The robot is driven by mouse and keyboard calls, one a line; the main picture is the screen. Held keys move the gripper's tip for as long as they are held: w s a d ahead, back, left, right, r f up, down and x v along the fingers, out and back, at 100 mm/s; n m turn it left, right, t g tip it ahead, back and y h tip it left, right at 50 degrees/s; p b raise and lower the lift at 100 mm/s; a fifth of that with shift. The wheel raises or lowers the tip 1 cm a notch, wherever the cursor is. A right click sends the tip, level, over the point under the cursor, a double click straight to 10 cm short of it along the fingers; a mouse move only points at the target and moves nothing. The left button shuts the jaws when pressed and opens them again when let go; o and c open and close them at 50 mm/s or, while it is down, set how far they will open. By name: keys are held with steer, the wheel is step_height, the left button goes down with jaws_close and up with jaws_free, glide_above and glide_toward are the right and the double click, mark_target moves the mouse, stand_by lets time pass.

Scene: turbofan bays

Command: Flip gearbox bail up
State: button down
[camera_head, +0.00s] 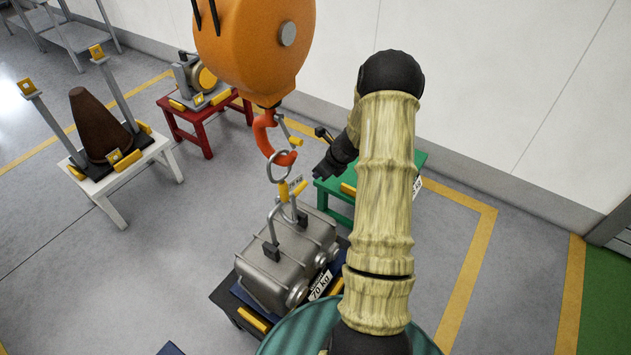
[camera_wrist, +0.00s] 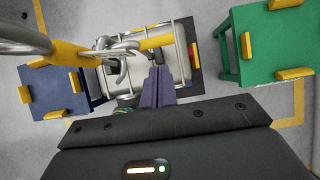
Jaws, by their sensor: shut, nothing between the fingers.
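The grey metal gearbox (camera_head: 285,262) sits on a low dark stand with a "70 kg" label at its front. Its bail (camera_head: 284,205) stands up from lugs on the top, with a yellow grip at its upper end. In the wrist view the yellow bar (camera_wrist: 156,42) crosses above the gearbox (camera_wrist: 181,65). A metal ring (camera_head: 279,166) hangs at the red hook (camera_head: 265,135), close to the bail grip; whether they are linked I cannot tell. My gripper (camera_head: 319,172) is right of the bail. In the wrist view its purple fingers (camera_wrist: 158,84) are shut and empty, apart from the bar.
The orange hoist block (camera_head: 252,45) hangs above the gearbox. A green table (camera_head: 338,195) stands behind my gripper. A red table (camera_head: 205,122) and a white table (camera_head: 125,178) with a brown cone (camera_head: 97,125) stand left. Grey floor is clear at left.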

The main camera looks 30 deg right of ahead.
steer(key=shift+w+v, duration=0.2)
steer(key=shift+v, duration=1.25)
steer(key=shift+r, duration=0.1)
